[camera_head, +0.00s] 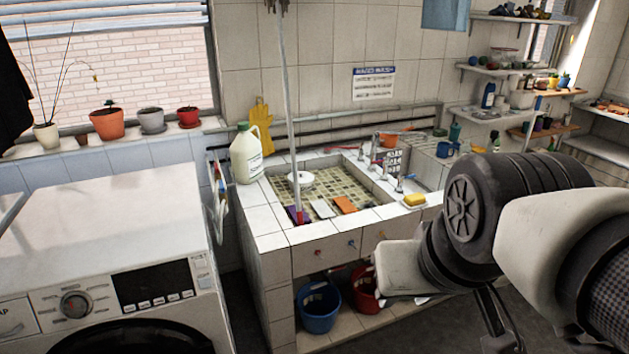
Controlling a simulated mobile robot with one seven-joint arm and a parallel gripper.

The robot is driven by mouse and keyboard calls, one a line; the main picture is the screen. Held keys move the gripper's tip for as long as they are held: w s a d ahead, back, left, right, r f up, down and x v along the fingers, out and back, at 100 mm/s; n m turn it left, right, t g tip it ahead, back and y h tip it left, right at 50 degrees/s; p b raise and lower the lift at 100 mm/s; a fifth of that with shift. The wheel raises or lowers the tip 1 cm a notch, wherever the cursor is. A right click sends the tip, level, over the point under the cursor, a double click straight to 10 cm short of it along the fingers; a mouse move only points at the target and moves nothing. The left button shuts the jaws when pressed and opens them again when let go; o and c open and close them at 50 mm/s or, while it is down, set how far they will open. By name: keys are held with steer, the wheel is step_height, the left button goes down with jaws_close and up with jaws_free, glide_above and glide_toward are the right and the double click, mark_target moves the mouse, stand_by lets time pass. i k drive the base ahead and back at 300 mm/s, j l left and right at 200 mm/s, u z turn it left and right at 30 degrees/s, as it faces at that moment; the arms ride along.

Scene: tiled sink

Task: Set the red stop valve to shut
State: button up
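Small knobs sit on the tiled front of the sink counter. One at the left looks reddish (318,252) and may be the red stop valve. A bluish knob (351,243) is to its right. They are too small in this view to tell how either is turned. My arm fills the right side, with its pale end link right of the knobs and apart from them. Dark thin parts below the wrist may be my gripper (497,318); its fingertips cannot be made out, and I see nothing held.
The tiled sink (272,212) has taps and a yellow sponge (414,199) on its rim. A blue bucket (318,306) and a red bucket (366,290) stand on the shelf below. A washing machine (110,250) stands at left. The space before the knobs looks clear.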

mark_target(328, 273)
steer(key=l+u, duration=0.15)
steer(key=l, duration=0.25)
steer(key=i, duration=1.15)
steer(key=k, duration=1.2)
steer(key=i+z, duration=0.2)
steer(key=i, duration=0.25)
steer(key=i+j+z, duration=0.2)
steer(key=i, duration=0.2)
